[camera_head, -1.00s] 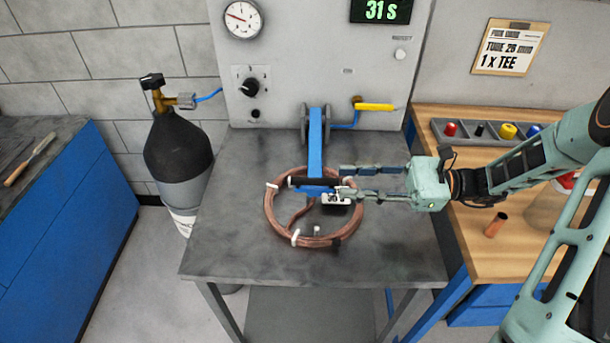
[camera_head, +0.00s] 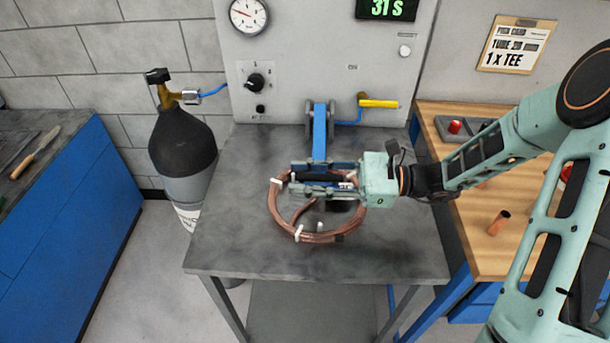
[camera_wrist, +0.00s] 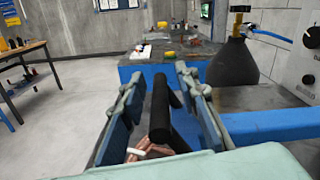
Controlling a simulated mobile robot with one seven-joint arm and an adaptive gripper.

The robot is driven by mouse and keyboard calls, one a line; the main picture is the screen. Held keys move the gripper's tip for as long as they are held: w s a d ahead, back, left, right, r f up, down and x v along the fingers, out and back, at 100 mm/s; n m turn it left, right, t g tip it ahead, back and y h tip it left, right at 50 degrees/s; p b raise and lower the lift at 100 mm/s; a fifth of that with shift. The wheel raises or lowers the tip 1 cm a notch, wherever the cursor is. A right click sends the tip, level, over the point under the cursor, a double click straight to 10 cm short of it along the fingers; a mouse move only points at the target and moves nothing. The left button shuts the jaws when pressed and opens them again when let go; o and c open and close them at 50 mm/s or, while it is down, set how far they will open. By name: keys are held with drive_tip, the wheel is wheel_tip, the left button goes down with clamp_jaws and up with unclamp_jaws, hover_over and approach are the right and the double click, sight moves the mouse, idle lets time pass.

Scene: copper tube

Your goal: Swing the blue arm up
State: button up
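The blue arm (camera_head: 319,138) reaches forward from its round hinge at the panel and lies low over the grey table. A black crosswise handle (camera_wrist: 162,115) is at its front end. My gripper (camera_head: 295,178) comes in from the right, with one finger behind the handle and one in front. In the wrist view the fingers are apart, with the handle between them and a gap visible on each side. The gripper is open. In the head view my fingers and palm hide most of the handle. A copper coil (camera_head: 276,217) lies under the gripper.
A yellow lever (camera_head: 379,104) is right of the hinge. A gas cylinder (camera_head: 183,150) stands left of the grey table (camera_head: 225,245). A wooden bench (camera_head: 470,235) with a short copper tube (camera_head: 498,222) is at the right. The panel (camera_head: 290,75) rises behind.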

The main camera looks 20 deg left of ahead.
clamp_jaws()
